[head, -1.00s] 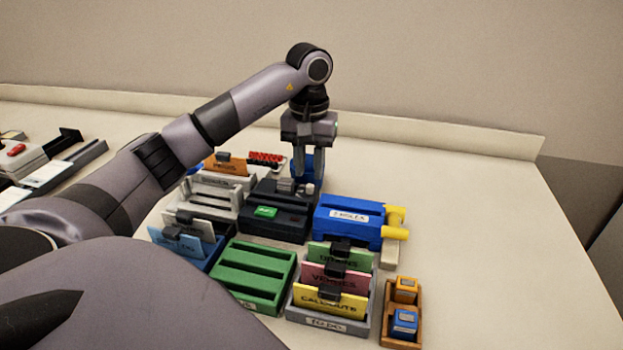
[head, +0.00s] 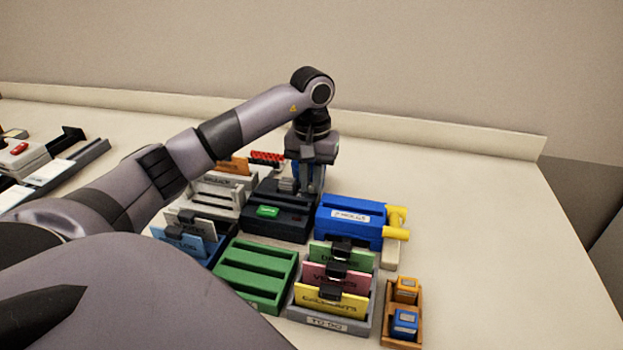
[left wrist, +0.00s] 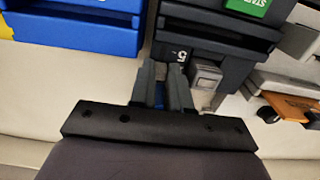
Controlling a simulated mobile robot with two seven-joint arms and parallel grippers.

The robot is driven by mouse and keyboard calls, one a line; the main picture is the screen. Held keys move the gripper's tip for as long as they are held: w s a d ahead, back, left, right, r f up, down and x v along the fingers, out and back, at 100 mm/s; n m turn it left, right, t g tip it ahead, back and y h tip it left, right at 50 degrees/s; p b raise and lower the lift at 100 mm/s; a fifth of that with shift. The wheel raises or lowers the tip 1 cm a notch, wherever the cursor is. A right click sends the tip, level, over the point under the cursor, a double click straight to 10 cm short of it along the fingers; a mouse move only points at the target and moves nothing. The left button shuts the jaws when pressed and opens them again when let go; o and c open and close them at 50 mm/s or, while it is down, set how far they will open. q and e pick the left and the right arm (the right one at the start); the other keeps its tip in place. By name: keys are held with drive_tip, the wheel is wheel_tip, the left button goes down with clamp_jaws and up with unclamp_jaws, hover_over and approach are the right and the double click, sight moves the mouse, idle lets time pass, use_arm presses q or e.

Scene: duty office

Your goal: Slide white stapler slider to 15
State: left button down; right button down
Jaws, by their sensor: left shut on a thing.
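The black stapler (head: 272,225) has a green button and stands among the desk trays. My left gripper (head: 309,190) reaches down to its back right end. In the left wrist view its fingers (left wrist: 163,75) are close together at the stapler's rear edge, beside a printed 5. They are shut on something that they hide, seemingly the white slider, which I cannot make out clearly. My right gripper is not in view.
A blue box (head: 348,222) with yellow handles stands close to the right of the stapler. Pale trays (head: 222,195) stand to its left and a green tray (head: 253,275) is in front.

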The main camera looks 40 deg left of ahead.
use_arm(q)
drive_tip(key=shift+w+a, duration=0.4)
drive_tip(key=shift+w, duration=0.4)
drive_tip(key=shift+r, duration=0.15)
drive_tip(key=shift+a, duration=0.1)
drive_tip(key=c, duration=1.4)
unclamp_jaws()
drive_tip(key=shift+w, duration=0.15)
drive_tip(key=shift+o, duration=0.2)
wheel_tip(320, 180, up, 7)
